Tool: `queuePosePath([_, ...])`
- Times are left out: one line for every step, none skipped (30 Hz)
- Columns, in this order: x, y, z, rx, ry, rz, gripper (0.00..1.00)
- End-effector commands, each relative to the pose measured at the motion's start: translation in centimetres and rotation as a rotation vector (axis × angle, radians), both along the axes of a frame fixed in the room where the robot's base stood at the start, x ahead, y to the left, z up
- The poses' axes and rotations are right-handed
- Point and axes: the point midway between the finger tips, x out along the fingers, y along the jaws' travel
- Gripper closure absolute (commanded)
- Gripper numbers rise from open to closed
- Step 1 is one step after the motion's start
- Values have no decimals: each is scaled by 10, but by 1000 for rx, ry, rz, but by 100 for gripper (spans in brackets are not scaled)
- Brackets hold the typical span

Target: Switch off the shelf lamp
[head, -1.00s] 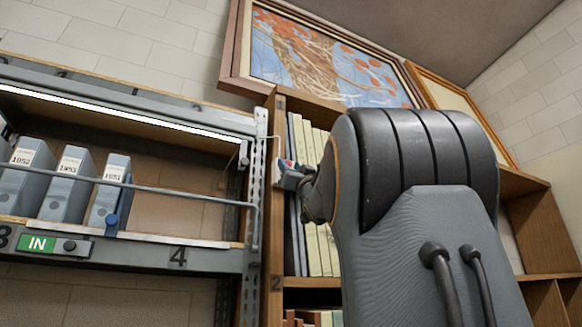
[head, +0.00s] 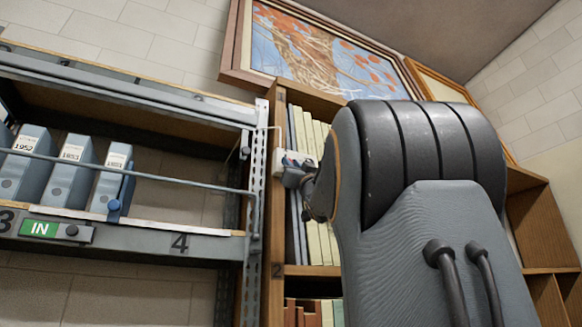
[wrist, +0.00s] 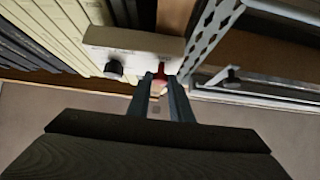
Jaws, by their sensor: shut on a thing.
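The shelf lamp (head: 120,104) is the long strip under the top beam of the metal rack on the left in the head view; it is dark. A pale switch box (head: 297,157) is beside the rack post, in front of the wooden bookcase. In the wrist view the box (wrist: 135,42) carries a black round knob (wrist: 114,69) on its left and a red switch part (wrist: 161,70) on its right. My gripper (wrist: 160,84) is shut on the red switch part, which shows between the fingertips. In the head view my gripper (head: 293,176) is small and partly hidden by my arm.
A thin rail (head: 150,180) runs across the rack front before several grey box files (head: 68,172). The perforated rack post (head: 258,165) stands close left of my gripper. Pale and dark book spines (head: 318,240) are close behind it. A framed picture (head: 320,55) is above.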

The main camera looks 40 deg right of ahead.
Motion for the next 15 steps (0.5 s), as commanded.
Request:
queuePosePath([2, -1, -3, 2, 6, -1, 100])
queuePosePath([2, -1, -3, 3, 6, 0, 100])
queuePosePath([2, -1, -4, 3, 7, 0, 100])
queuePosePath([2, -1, -4, 3, 7, 0, 100])
queuePosePath([2, -1, -4, 3, 7, 0, 100])
queuePosePath([3, -1, -4, 3, 8, 0, 78])
queuePosePath([3, -2, -4, 4, 8, -1, 73])
queuePosePath([3, -1, -4, 4, 8, -1, 67])
queuePosePath([2, -1, -4, 3, 7, 0, 63])
queuePosePath([2, -1, -4, 3, 7, 0, 63])
queuePosePath([2, -1, -4, 3, 7, 0, 63])
queuePosePath([2, -1, -3, 3, 6, 0, 63])
queuePosePath([2, -1, -3, 3, 6, 0, 63])
queuePosePath([2, -1, -3, 3, 6, 0, 63])
queuePosePath([2, -1, -3, 3, 6, 0, 63])
